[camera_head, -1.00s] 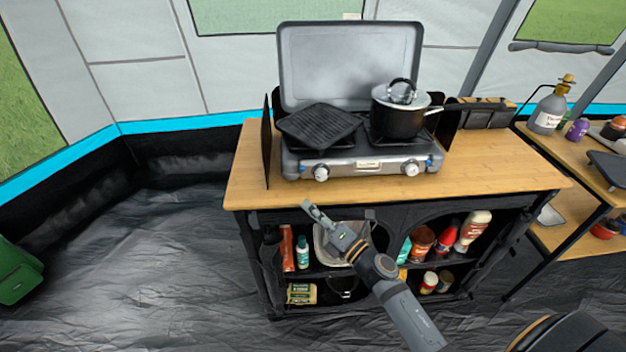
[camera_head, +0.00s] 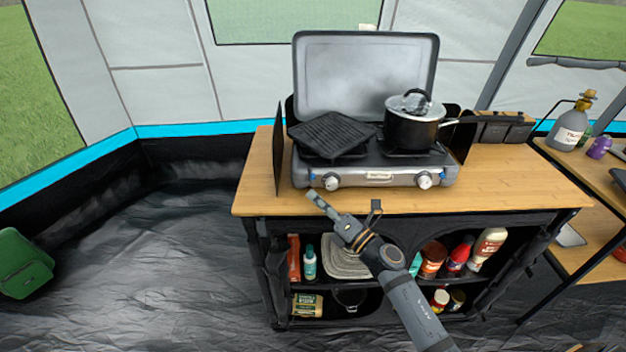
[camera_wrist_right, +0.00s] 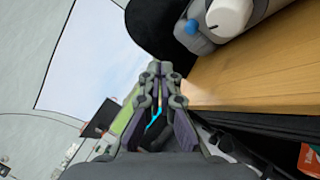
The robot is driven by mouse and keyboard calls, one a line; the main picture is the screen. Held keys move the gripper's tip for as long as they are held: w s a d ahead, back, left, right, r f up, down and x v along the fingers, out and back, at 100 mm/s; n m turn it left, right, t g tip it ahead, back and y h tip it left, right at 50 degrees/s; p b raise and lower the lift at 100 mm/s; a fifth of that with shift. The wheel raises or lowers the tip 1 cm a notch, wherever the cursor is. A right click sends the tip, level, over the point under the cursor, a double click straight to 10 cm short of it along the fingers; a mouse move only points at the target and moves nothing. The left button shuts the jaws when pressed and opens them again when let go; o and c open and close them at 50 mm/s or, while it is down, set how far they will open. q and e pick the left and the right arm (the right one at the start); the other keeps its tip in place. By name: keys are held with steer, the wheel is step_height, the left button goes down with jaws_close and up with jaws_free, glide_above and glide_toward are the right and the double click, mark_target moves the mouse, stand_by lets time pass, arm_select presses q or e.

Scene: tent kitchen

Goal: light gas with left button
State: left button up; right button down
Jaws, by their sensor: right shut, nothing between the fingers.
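The gas stove (camera_head: 375,172) stands on the wooden counter with its lid open. Its left knob (camera_head: 332,180) is white and sits at the left of the front panel, with a small blue part beside it. The right knob (camera_head: 424,180) is at the right end of the panel. My right gripper (camera_head: 313,196) is shut and empty, at the counter's front edge, just below and left of the left knob, apart from it. In the right wrist view a white knob (camera_wrist_right: 228,16) shows at the top, right of the gripper fingers (camera_wrist_right: 160,75). My left gripper is not in view.
A ridged griddle (camera_head: 332,134) lies on the left burner and a lidded pot (camera_head: 411,125) stands on the right one. A dark upright panel (camera_head: 278,150) stands left of the stove. The wooden counter (camera_head: 500,185) is clear at the front right.

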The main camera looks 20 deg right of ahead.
mark_target(313, 177)
steer(key=shift+w+d, duration=0.25)
steer(key=shift+w, duration=0.65)
steer(key=shift+w+d, duration=0.25)
steer(key=shift+w, duration=0.65)
steer(key=shift+w, duration=0.15)
steer(key=shift+w+d, duration=0.15)
steer(key=shift+w, duration=0.1)
steer(key=shift+w, duration=0.15)
stand_by(0.4)
steer(key=shift+w+d+r+b, duration=0.15)
steer(key=shift+w+r+b, duration=0.05)
steer(key=shift+w+b, duration=0.1)
stand_by(0.9)
steer(key=shift+s+f, duration=0.1)
steer(key=shift+s, duration=0.05)
steer(key=shift+s+a+f, duration=0.2)
steer(key=shift+s+f, duration=0.2)
steer(key=shift+s, duration=0.05)
